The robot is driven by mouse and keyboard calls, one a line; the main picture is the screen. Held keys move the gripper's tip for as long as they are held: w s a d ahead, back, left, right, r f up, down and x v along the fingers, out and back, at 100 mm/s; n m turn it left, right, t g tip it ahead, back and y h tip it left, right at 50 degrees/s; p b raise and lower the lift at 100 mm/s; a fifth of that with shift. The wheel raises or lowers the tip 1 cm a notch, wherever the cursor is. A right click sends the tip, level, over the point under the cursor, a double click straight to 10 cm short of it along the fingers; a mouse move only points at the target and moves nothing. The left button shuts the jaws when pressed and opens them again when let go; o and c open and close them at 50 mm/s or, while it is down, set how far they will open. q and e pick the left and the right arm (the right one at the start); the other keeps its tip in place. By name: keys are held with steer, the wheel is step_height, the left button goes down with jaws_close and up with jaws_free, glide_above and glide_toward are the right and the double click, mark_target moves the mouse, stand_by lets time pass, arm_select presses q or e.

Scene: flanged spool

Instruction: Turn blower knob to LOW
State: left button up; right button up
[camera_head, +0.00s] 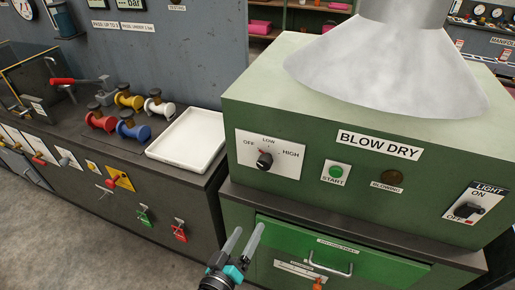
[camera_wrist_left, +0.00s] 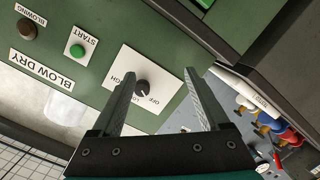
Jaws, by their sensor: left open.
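The blower knob (camera_head: 265,160) is black and sits on a white plate marked OFF, LOW and HIGH, on the front of the green blow dry box. Its pointer is too small to read surely. The knob also shows in the wrist view (camera_wrist_left: 142,87), turned nearly upside down, between the two fingers in the picture. My left gripper (camera_head: 247,231) is open and empty, below the knob plate and in front of the green drawer, apart from the knob. My right gripper is not in view.
A green START button (camera_head: 336,171), a BLOWING lamp (camera_head: 393,177) and a LIGHT switch (camera_head: 468,210) are to the right of the knob. A drawer handle (camera_head: 330,265) sticks out below. Several coloured spools and a white tray (camera_head: 188,139) are on the left bench.

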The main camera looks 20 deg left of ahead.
arm_select(q)
steer(key=n+t+p, duration=0.1)
steer(key=t+p, duration=0.1)
glide_toward(263, 166)
steer(key=s, duration=0.5)
steer(key=shift+y, duration=0.3)
steer(key=w, duration=1)
steer(key=w+b, duration=0.1)
steer(key=w, duration=0.4)
steer(key=shift+w+d+r, duration=0.1)
steer(key=shift+w+d, duration=0.25)
jaws_close()
